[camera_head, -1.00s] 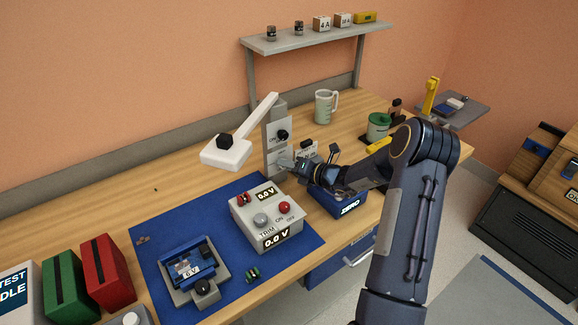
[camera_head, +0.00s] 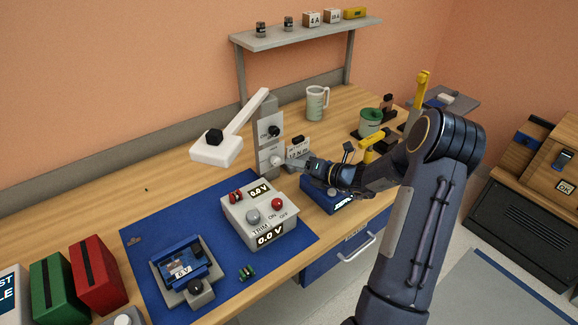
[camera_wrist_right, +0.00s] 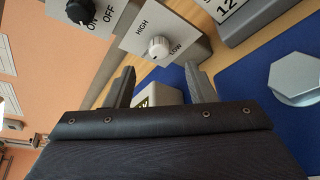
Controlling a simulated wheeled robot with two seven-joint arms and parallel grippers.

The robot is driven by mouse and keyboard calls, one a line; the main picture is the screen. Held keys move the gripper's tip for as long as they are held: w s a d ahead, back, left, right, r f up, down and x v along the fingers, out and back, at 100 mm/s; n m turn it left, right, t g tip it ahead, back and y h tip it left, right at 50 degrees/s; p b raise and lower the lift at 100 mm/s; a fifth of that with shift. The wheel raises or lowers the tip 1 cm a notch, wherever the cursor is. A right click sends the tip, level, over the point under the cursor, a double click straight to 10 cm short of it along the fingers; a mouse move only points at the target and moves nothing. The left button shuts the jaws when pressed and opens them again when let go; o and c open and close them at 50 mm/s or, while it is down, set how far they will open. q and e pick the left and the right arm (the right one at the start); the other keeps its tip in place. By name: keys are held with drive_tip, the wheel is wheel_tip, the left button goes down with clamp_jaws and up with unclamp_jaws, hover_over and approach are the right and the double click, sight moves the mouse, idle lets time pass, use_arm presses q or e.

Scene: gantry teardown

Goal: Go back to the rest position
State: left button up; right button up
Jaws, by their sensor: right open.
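My right gripper (camera_head: 290,163) is over the bench, just right of the grey post with a black knob and a white knob (camera_head: 276,160). In the right wrist view its two fingers (camera_wrist_right: 160,68) are apart with nothing held between them. The white HIGH/LOW knob (camera_wrist_right: 158,47) shows just beyond the fingertips, and I see no contact with it. The black ON/OFF knob (camera_wrist_right: 79,10) is at the upper left there. My right arm reaches in from the lower right. My left gripper is not in view.
A grey meter box (camera_head: 258,212) reading 0.0 V and a blue device (camera_head: 185,262) stand on the blue mat (camera_head: 140,255). A blue ZERO box (camera_head: 318,195) is below my right wrist. A mug (camera_head: 317,103) and green-lidded container (camera_head: 369,122) stand behind. A white lamp-like arm (camera_head: 218,148) overhangs the bench.

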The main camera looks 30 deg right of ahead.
drive_tip(key=shift+s+d+r, duration=0.1)
drive_tip(key=shift+s+d, duration=0.05)
drive_tip(key=shift+s, duration=0.25)
drive_tip(key=s+a+r+n+g+y, duration=0.25)
drive_tip(key=s+a+r+n, duration=0.3)
drive_tip(key=a+n, duration=0.3)
drive_tip(key=s+a+r+n+g+y, duration=0.1)
drive_tip(key=s+a+r+n+g, duration=0.2)
drive_tip(key=s+a+r+n, duration=0.4)
drive_tip(key=s+a+f+n+g+h, duration=0.1)
drive_tip(key=s+a+n+h, duration=0.1)
drive_tip(key=s+n, duration=0.7)
drive_tip(key=s+a+f+n+g+h, duration=0.2)
drive_tip(key=s+n, duration=0.7)
drive_tip(key=n, duration=0.6)
drive_tip(key=shift+a+f+n+h, duration=0.25)
drive_tip(key=shift+a+n+h, duration=0.1)
drive_tip(key=shift+a+h, duration=0.25)
drive_tip(key=shift+d, duration=0.1)
